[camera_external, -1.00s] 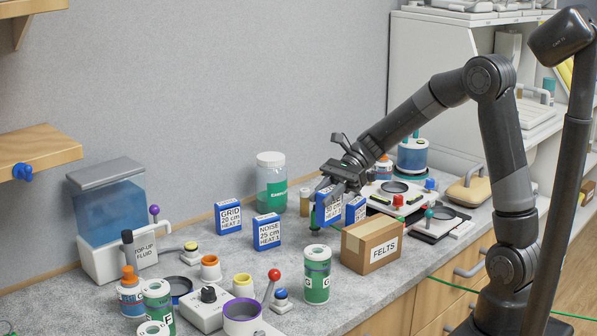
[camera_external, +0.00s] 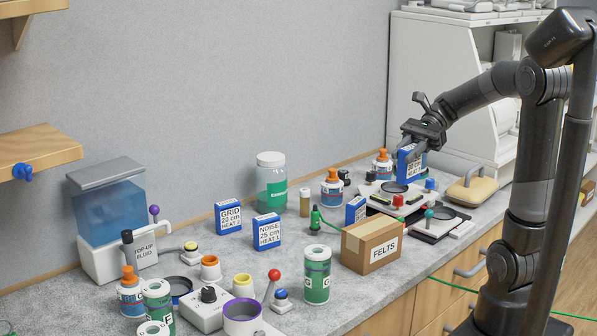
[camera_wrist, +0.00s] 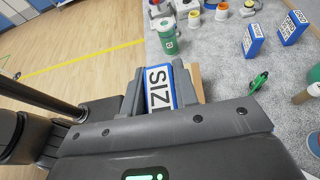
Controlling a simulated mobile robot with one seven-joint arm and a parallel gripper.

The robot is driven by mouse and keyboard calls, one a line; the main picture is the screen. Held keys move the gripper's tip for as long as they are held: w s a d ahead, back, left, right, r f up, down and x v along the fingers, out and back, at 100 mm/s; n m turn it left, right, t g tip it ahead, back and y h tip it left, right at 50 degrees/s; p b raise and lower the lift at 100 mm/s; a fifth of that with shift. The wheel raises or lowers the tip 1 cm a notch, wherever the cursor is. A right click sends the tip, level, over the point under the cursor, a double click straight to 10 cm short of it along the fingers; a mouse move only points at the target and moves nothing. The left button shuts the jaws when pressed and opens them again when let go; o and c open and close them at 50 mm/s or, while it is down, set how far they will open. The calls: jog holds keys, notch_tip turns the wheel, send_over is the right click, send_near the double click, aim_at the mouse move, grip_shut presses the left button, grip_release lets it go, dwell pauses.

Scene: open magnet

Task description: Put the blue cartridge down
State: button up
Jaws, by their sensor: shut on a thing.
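My gripper (camera_external: 410,140) is shut on a blue cartridge (camera_external: 407,166) with a white label. It holds the cartridge roughly upright, above or just behind the white device (camera_external: 380,203) with dark round plates at the right of the counter. I cannot tell its exact height. In the wrist view the cartridge (camera_wrist: 159,90) sits between my fingers, its label reading "SIZ", the rest hidden.
The FELTS cardboard box (camera_external: 370,246) stands near the front edge. A tan pad (camera_external: 472,190) lies at the right. Grey counter (camera_external: 205,245) is bare between GRID and NOISE's front side and the cups.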

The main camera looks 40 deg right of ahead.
jog(key=shift+w+a+f, duration=0.45)
jog(key=shift+a+f, duration=1.2)
jog(key=shift+f, duration=0.05)
jog(key=shift+w+a+f, duration=0.5)
jog(key=shift+a+f, duration=1.1)
jog(key=shift+f, duration=0.05)
jog(key=shift+w+a+f, duration=0.45)
jog(key=shift+a+f, duration=1.2)
jog(key=shift+f, duration=0.05)
jog(key=shift+f, duration=0.1)
jog(key=o, duration=1)
